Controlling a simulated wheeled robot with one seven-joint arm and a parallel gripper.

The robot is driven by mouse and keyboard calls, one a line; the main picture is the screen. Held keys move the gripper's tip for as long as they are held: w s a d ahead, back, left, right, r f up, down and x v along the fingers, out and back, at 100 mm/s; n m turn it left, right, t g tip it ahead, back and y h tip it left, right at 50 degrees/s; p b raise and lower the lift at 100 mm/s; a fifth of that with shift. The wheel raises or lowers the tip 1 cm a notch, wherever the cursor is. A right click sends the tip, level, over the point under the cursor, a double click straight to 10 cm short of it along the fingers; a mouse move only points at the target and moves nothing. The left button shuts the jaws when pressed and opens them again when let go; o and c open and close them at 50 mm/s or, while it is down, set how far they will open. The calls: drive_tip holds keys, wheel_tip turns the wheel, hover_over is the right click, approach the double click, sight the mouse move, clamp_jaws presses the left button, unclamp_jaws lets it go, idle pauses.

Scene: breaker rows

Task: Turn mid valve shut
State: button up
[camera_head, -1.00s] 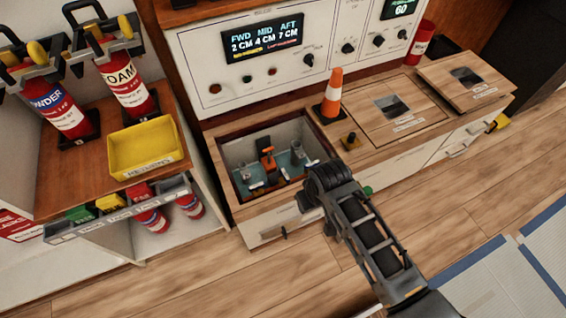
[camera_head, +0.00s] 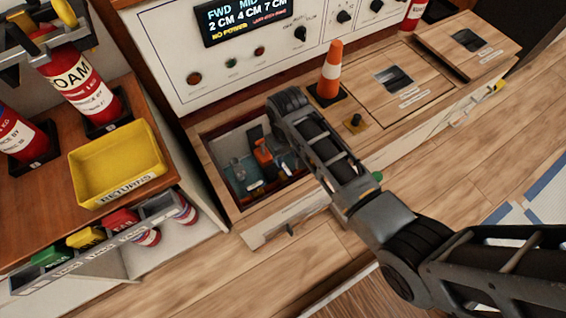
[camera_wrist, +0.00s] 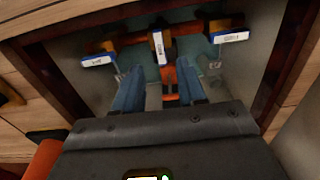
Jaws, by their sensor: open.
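An open compartment (camera_head: 222,190) in the wooden bench holds orange and teal fittings. In the wrist view three tagged fittings stand in a row along orange pipework: a left one (camera_wrist: 98,61), a middle one (camera_wrist: 159,46), which looks like the mid valve, and a right one (camera_wrist: 229,37). Their tag lettering is too small to read. My gripper (camera_wrist: 156,70) is open, its two blue fingers pointing toward the middle fitting. An orange upright part (camera_wrist: 168,82) shows between the fingers; I cannot tell whether they touch anything. In the head view my arm hides the gripper and the compartment's right side.
An orange-white cone (camera_head: 331,75) and a small yellow-based knob (camera_head: 353,122) stand right of the compartment. Closed wooden hatches (camera_head: 425,92) lie further right. A panel display (camera_head: 248,16) reads 2, 4 and 7 CM. A yellow returns tray (camera_head: 115,168) is at left.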

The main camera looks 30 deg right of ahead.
sight(286, 169)
wheel_tip(286, 169, down, 7)
drive_tip(key=shift+r+b, duration=0.1)
drive_tip(key=shift+b, duration=0.95)
clamp_jaws()
